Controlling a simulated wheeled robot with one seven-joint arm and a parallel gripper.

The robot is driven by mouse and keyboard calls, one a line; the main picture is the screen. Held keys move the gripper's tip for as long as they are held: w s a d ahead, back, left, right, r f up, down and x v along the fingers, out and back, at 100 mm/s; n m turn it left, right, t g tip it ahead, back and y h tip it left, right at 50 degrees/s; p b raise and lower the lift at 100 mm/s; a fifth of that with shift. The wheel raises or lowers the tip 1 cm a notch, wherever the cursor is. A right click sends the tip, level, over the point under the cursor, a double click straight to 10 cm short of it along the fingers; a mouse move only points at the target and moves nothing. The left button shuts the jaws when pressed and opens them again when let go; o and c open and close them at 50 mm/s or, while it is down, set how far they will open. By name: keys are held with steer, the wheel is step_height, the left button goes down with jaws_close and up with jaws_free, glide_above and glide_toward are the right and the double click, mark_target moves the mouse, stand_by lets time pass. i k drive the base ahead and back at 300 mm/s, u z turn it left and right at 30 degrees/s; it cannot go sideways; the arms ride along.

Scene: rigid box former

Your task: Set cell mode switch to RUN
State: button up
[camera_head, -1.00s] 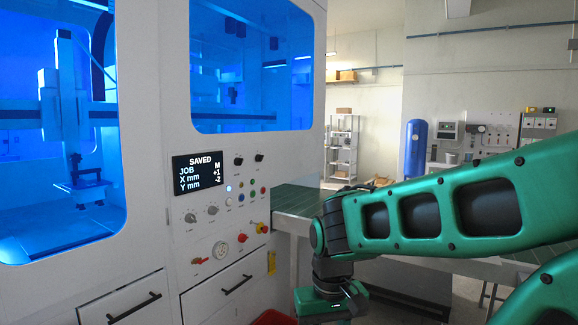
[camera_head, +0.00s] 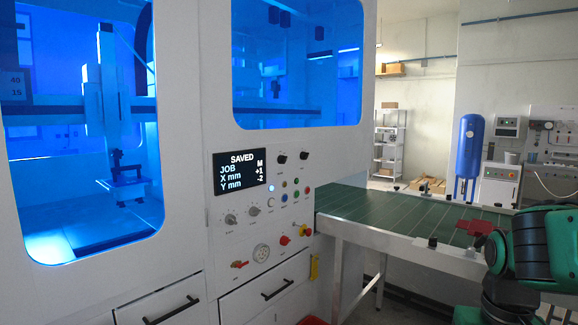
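The white machine's control panel (camera_head: 265,205) stands left of centre, with a display (camera_head: 240,171) reading SAVED, JOB M, X mm +1, Y mm -2. Two black knobs sit right of the display, one at its upper right (camera_head: 282,158) and one beyond it (camera_head: 304,155). Two grey knobs, a left one (camera_head: 231,219) and a right one (camera_head: 254,211), sit below the display. The labels are too small to read, so I cannot tell which is the cell mode switch. My arm's wrist is at the lower right, well away from the panel; my gripper's fingers are out of frame.
A green conveyor (camera_head: 400,217) runs right from the machine, with a dark red piece (camera_head: 478,228) near my arm. A red-and-yellow switch (camera_head: 305,230) and a red handle (camera_head: 239,265) project from the panel. Drawer handles (camera_head: 278,290) stick out below.

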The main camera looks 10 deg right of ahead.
mark_target(281, 159)
steer(key=z, duration=0.1)
steer(key=i, duration=1)
steer(key=u, duration=0.1)
